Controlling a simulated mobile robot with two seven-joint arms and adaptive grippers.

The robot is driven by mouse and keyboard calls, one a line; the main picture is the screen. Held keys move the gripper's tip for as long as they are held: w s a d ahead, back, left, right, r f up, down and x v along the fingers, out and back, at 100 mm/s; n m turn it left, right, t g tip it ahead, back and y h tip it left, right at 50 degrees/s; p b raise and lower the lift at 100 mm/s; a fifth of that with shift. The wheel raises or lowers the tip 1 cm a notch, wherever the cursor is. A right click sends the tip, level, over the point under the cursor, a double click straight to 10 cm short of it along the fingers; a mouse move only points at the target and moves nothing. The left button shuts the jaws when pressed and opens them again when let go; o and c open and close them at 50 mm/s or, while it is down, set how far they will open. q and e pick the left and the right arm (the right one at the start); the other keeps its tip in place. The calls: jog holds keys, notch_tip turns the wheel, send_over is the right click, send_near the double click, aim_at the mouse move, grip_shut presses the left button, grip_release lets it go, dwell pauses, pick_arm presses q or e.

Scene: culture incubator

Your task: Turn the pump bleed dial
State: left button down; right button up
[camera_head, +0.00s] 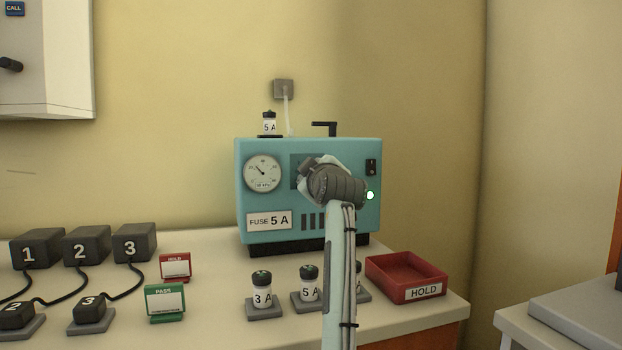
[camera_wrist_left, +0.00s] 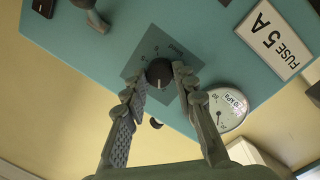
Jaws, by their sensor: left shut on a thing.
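The turquoise pump (camera_head: 309,145) stands on the bench against the wall. Its round gauge (camera_head: 262,173) and "FUSE 5 A" label (camera_head: 269,220) are on the left of its front. The bleed dial (camera_wrist_left: 160,73), a black knob with a pale pointer line on a darker square plate (camera_wrist_left: 150,49), shows in the wrist view. My left gripper (camera_wrist_left: 159,79) has its fingers on either side of the dial and is shut on it. In the head view my left gripper (camera_head: 318,177) covers the dial, so it is hidden there. My right gripper is not in view.
A red HOLD tray (camera_head: 406,294) and fuse holders (camera_head: 264,306) stand in front. Numbered black boxes (camera_head: 87,246) and cables occupy the left bench.

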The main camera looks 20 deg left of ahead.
pick_arm(q)
jog(key=shift+f+n+b, duration=0.1)
jog(key=shift+n+b, duration=0.25)
jog(key=shift+n, duration=0.65)
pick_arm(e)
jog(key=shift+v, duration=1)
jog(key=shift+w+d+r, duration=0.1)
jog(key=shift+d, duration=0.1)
pick_arm(q)
jog(key=c, duration=1.2)
grip_release()
jog(key=shift+s, duration=0.15)
jog(key=v, duration=1.1)
jog(key=shift+s+d, duration=0.2)
jog(key=shift+s, duration=0.15)
